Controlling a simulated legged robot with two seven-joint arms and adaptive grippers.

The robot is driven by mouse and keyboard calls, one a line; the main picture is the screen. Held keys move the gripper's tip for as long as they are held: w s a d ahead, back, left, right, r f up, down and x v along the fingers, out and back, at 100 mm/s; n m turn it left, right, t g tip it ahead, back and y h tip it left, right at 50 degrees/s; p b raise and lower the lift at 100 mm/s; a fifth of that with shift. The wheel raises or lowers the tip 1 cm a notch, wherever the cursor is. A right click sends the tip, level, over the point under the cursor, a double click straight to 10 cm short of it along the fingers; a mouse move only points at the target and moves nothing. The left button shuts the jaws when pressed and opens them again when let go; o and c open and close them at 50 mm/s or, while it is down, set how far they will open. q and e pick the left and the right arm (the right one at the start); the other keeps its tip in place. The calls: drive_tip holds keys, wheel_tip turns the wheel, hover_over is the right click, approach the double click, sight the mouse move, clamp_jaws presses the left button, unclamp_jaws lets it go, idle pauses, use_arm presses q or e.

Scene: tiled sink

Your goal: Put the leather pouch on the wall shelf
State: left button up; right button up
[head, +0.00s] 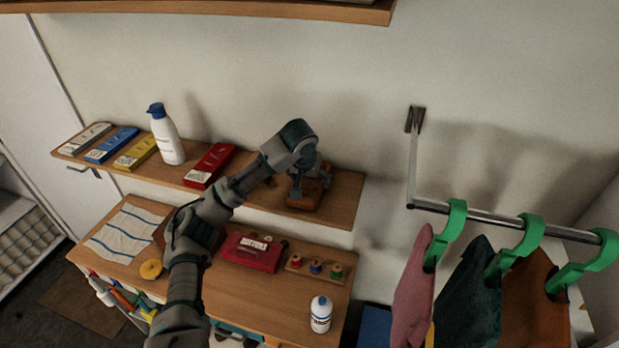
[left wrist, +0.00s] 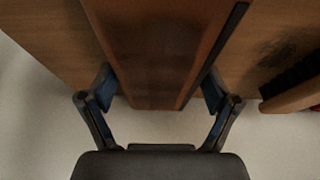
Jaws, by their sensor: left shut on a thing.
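The leather pouch (head: 308,194) is brown and sits at the right part of the wooden wall shelf (head: 343,197). I cannot tell whether it rests on the shelf or hangs just above it. My left gripper (head: 303,176) points down from above and is shut on the pouch. In the left wrist view, the pouch (left wrist: 155,55) fills the middle between the two fingers of the left gripper (left wrist: 158,92). My gripper hides the top of the pouch in the head view. My right gripper is not in view.
On the shelf stand a red box (head: 209,166), a white bottle (head: 166,137) and yellow, blue and grey boxes. The workbench (head: 270,297) below holds a red case (head: 251,252), thread spools and a small bottle (head: 320,314). A rail (head: 480,213) with green hangers is at right.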

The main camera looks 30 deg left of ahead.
use_arm(q)
drive_tip(key=o, duration=1.1)
drive_tip(key=shift+d, duration=0.2)
drive_tip(key=shift+c, duration=0.2)
drive_tip(key=shift+o, duration=0.7)
drive_tip(key=shift+d, duration=0.2)
drive_tip(key=shift+s+r, duration=0.2)
drive_tip(key=shift+r, duration=0.3)
drive_tip(key=a+v, duration=0.1)
drive_tip(key=v, duration=1)
drive_tip(key=shift+d, duration=0.45)
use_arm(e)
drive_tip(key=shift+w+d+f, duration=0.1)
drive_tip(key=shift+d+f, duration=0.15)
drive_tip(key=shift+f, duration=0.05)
use_arm(q)
drive_tip(key=shift+a, duration=0.15)
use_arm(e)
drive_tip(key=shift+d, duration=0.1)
